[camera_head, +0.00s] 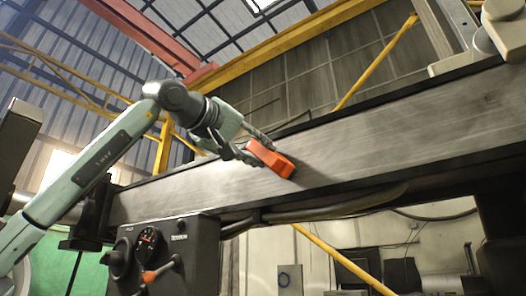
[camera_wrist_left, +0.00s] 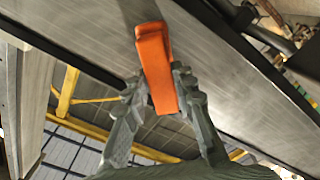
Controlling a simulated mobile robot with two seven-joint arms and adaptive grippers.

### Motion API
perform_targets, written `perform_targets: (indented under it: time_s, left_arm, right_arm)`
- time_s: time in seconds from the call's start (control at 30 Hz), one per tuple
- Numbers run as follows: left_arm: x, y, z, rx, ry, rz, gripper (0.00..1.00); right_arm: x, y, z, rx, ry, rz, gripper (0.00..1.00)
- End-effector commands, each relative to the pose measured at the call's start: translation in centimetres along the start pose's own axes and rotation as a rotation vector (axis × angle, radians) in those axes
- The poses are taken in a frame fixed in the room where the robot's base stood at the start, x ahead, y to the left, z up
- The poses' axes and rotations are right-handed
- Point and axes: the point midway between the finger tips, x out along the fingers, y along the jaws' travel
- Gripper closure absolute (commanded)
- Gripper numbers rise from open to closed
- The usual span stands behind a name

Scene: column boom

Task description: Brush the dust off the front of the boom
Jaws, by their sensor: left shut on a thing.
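The boom (camera_head: 370,158) is a long grey metal beam that runs across the head view, rising to the right. Its front face looks dull and streaked. My left gripper (camera_head: 252,149) is in front of this face, shut on an orange brush (camera_head: 271,158). In the left wrist view the brush (camera_wrist_left: 157,68) sits between the two fingers of the left gripper (camera_wrist_left: 162,100), with its far end over the boom's face (camera_wrist_left: 235,85). Its bristles are hidden, and I cannot tell whether it touches the face. My right gripper is not in view.
A dark control box (camera_head: 165,256) with a dial and an orange-knobbed lever hangs below the boom's left part. A dark cable (camera_head: 335,205) runs along the boom's underside. Yellow bars (camera_head: 375,62) stand behind. The face right of the brush is clear.

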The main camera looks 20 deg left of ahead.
Motion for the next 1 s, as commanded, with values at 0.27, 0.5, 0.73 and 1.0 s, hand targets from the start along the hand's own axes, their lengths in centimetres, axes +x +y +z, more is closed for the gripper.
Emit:
perform_targets:
  time_s: [0.27, 0.5, 0.73, 1.0]
  left_arm:
    - [0.0, 1.0, -0.2, 0.002, 0.0, 0.003, 0.98]
    - [0.1, 2.5, 1.3, 0.003, -0.002, 0.003, 0.98]
    - [0.0, 3.3, 2.2, 0.002, -0.001, 0.001, 0.98]
    - [0.0, 4.5, 3.4, 0.003, -0.002, 0.004, 0.98]
  right_arm:
    - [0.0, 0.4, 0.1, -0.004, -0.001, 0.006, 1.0]
    - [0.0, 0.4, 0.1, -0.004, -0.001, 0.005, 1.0]
    - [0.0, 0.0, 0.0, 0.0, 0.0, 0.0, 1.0]
    - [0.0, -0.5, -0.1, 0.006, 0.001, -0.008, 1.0]
